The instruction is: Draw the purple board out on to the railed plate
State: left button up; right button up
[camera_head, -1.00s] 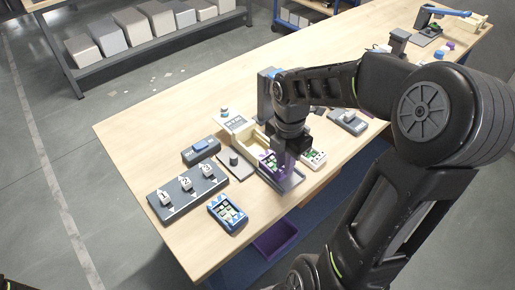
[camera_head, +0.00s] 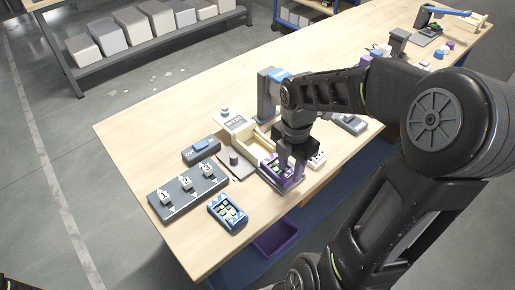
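The purple board (camera_head: 271,171), with green and pale parts on it, lies over the grey railed plate (camera_head: 263,176) in front of the cream tray-like fixture (camera_head: 255,151). The board covers most of the plate, so its exact seating between the rails cannot be told. My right gripper (camera_head: 292,172) points down at the board's right part, its fingers at or just above it. The fingers hide that part, and whether they close on the board is unclear. My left gripper is not in view.
A grey block with tags 1, 2, 3 (camera_head: 187,192) and a blue board (camera_head: 228,213) lie to the left. A white board (camera_head: 317,160) lies just right of the gripper. A purple bin (camera_head: 275,239) sits below the table's front edge. The table's left end is clear.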

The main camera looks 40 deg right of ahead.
jog(key=shift+r, duration=0.1)
notch_tip(320, 180, up, 6)
jog(key=p, duration=0.5)
jog(key=shift+p, duration=0.3)
dwell(0.5)
